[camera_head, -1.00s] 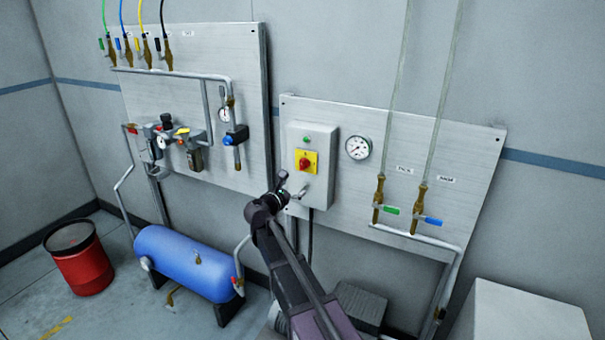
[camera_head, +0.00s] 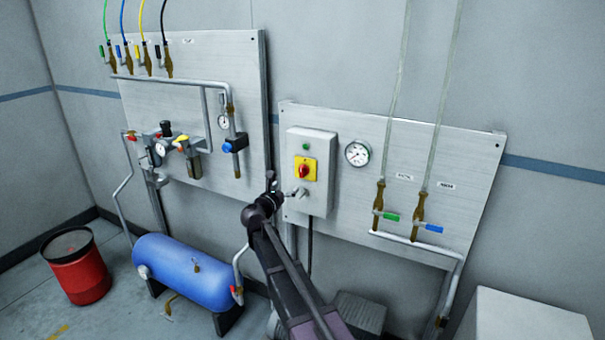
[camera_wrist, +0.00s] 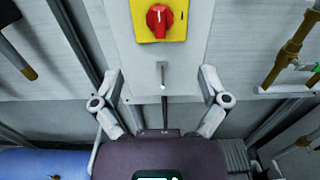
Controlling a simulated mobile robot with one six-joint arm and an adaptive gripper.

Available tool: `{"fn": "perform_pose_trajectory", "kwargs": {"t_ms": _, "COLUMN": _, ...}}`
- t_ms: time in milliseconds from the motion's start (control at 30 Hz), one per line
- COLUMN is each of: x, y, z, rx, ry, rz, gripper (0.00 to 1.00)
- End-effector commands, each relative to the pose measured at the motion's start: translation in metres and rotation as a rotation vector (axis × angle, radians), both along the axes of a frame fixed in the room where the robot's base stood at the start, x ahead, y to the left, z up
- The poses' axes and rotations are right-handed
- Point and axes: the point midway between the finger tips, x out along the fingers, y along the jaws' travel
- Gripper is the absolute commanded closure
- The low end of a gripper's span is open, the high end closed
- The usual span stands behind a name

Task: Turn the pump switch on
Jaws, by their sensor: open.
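The pump switch is a red rotary knob (camera_head: 305,171) on a yellow plate (camera_head: 309,162), on the front of a grey box (camera_head: 323,145). In the wrist view the knob (camera_wrist: 159,20) is at the top centre, its grip about upright. My gripper (camera_head: 285,186) is at the box's lower left in the head view. In the wrist view my gripper (camera_wrist: 160,76) is open and empty, its fingers spread left and right below the knob. The knob is apart from both fingers. A small thin metal piece (camera_wrist: 163,76) shows on the box between them; I cannot tell what it is.
A round gauge (camera_head: 358,153) and valves with green (camera_head: 391,217) and blue (camera_head: 433,229) handles are right of the box. A blue tank (camera_head: 188,270) and a red drum (camera_head: 79,272) stand lower left. A white block (camera_head: 525,318) is lower right.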

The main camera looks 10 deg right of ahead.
Motion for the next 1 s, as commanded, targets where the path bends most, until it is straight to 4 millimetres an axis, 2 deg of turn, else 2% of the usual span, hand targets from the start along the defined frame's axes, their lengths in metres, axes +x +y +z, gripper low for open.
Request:
{"fn": "perform_pose_trajectory", "kwargs": {"t_ms": 600, "x": 0.076, "y": -0.053, "z": 0.000, "rx": 0.000, "ry": 0.000, "rz": 0.000, "gripper": 0.06}}
{"fn": "perform_pose_trajectory", "kwargs": {"t_ms": 800, "x": 0.091, "y": -0.065, "z": 0.000, "rx": 0.000, "ry": 0.000, "rz": 0.000, "gripper": 0.06}}
{"fn": "perform_pose_trajectory", "kwargs": {"t_ms": 1000, "x": 0.096, "y": -0.069, "z": 0.000, "rx": 0.000, "ry": 0.000, "rz": 0.001, "gripper": 0.06}}
